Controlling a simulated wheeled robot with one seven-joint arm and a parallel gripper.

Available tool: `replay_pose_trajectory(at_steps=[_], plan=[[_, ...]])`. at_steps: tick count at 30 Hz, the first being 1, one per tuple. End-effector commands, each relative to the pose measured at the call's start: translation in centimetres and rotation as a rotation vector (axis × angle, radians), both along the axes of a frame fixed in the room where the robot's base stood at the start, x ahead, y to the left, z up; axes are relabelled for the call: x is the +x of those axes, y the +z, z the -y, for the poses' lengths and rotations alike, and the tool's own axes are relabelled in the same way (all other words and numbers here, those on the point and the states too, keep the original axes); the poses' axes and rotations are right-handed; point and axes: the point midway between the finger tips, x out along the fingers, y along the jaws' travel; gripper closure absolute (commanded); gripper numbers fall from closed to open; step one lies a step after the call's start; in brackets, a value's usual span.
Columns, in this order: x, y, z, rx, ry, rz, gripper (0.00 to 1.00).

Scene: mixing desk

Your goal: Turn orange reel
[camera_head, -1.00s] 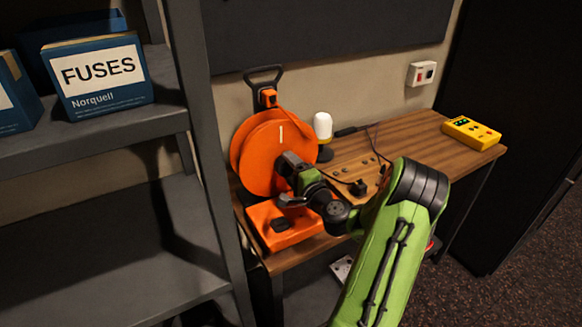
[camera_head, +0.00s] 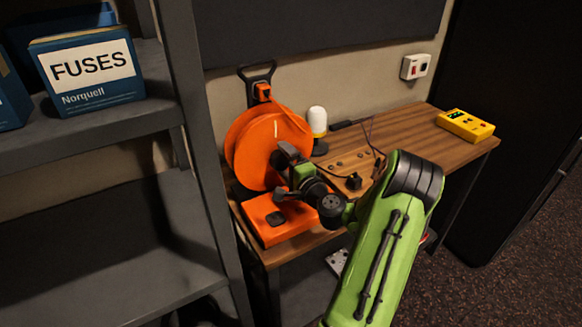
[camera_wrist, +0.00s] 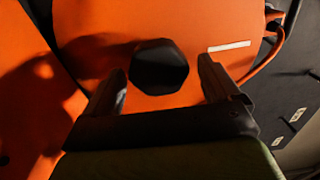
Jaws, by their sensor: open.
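The orange reel (camera_head: 262,135) stands on the left part of the wooden desk, with a black handle above it and an orange base in front. Its disc carries a short white mark. In the wrist view the reel's face (camera_wrist: 210,75) fills most of the picture, with a black many-sided hub knob (camera_wrist: 158,67) on it. My gripper (camera_wrist: 163,90) is open, with one finger on each side of the knob. In the head view my gripper (camera_head: 283,160) is in front of the reel's face and hides the hub.
A grey shelf (camera_head: 100,120) with blue fuse boxes (camera_head: 88,75) stands close at the left. A white-domed lamp (camera_head: 317,122), a cable and a yellow device (camera_head: 466,126) are on the desk (camera_head: 410,135). The desk's right half is mostly clear.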

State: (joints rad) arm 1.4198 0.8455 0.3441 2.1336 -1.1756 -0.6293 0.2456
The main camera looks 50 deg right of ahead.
Motion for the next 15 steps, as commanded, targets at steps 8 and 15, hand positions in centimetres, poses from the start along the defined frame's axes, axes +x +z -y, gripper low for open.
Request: replay_pose_trajectory(at_steps=[8, 15], plan=[[-6.2, -0.4, -1.7, 0.005, -0.008, -0.003, 0.10], [-12.5, -0.5, -3.7, -0.004, -0.010, 0.002, 0.10]])
